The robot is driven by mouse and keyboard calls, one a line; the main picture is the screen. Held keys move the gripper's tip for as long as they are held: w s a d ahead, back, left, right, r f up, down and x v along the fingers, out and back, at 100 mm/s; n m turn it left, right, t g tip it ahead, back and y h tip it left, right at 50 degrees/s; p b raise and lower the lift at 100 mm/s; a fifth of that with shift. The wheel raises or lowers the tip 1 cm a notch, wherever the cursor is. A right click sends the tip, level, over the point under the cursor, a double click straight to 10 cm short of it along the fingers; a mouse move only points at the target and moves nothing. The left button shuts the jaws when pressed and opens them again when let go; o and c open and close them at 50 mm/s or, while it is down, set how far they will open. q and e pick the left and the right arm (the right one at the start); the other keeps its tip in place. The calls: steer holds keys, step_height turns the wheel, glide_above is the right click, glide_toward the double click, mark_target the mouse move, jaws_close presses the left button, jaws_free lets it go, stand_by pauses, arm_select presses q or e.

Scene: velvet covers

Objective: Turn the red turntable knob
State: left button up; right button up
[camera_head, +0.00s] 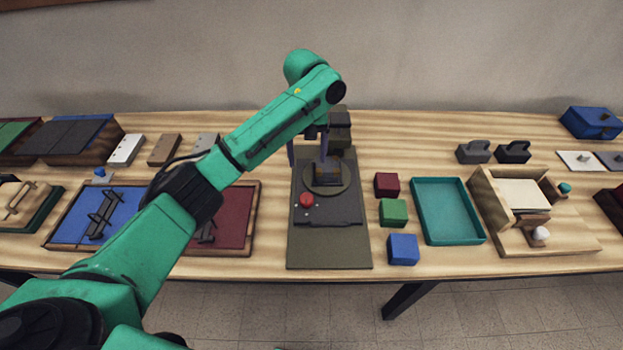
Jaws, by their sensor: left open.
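The red knob (306,200) sits at the front left of a dark panel on a grey-green base plate (330,252). Behind it is a round turntable (341,187) with a dark brownish block (327,172) standing on it. My left gripper (308,156) hangs above the back left of the turntable, behind the knob and apart from it. Its two dark fingers are spread with nothing visible between them. My green left forearm and wrist cover part of the plate's back. My right gripper is not in view.
Red (387,185), green (393,212) and blue (402,249) cubes stand right of the plate, beside a teal tray (448,211). A dark red panel (233,222) lies to the left. Dark blocks (340,119) stand behind the turntable.

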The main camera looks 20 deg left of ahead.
mark_target(306, 197)
arm_select(q)
steer(key=s+f, duration=0.2)
steer(key=s+f+p, duration=0.1)
steer(key=f, duration=0.1)
steer(key=shift+s+f, duration=0.3)
steer(key=shift+s, duration=0.1)
steer(key=f, duration=0.2)
steer(key=w+f, duration=0.1)
steer(key=f, duration=0.2)
steer(key=shift+w, duration=0.1)
steer(key=f, duration=0.2)
steer(key=shift+w+f, duration=0.3)
steer(key=shift+f, duration=0.05)
steer(key=shift+s+f, duration=0.1)
steer(key=shift+s, duration=0.2)
steer(key=shift+c, duration=1.2)
steer(key=shift+w, duration=0.1)
steer(key=c, duration=0.5)
jaws_close()
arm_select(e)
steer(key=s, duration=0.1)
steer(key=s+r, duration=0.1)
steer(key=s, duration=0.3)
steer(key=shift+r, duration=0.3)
